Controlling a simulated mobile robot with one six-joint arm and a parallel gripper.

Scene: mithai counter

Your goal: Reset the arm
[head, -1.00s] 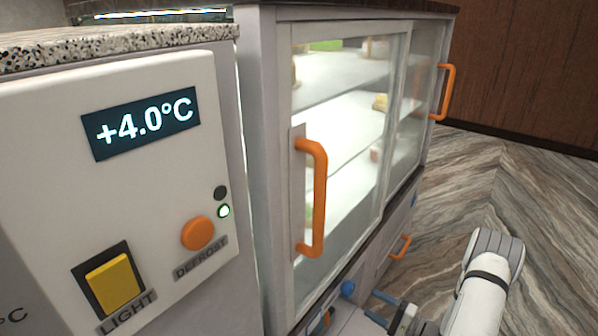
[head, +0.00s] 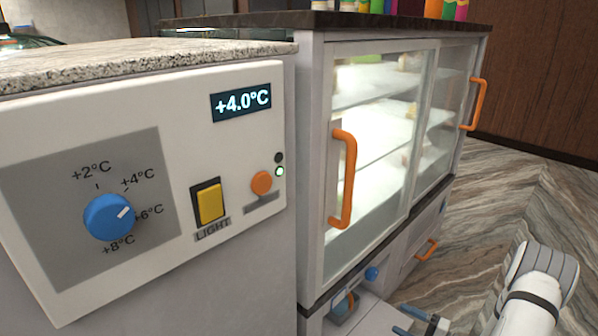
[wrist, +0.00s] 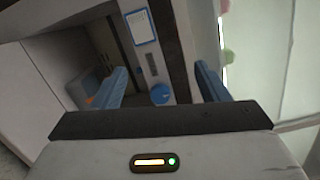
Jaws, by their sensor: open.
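My arm (head: 530,300) shows at the lower right of the head view, white with a grey cuff. My gripper (wrist: 160,82) is open and empty in the wrist view, its two blue fingers apart. Between and beyond the fingers are a blue knob (wrist: 160,95) and a blue-edged white label (wrist: 142,27). In the head view the gripper is at the bottom edge, partly cut off, in front of the lower part of the display case (head: 318,200). I cannot tell the exact gap to the case.
A control panel (head: 130,250) at left carries a blue temperature dial (head: 108,217), a yellow light switch (head: 209,203), an orange button (head: 261,183) and a +4.0°C display (head: 241,102). The glass doors have orange handles (head: 344,180). Open floor (head: 500,190) lies at right.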

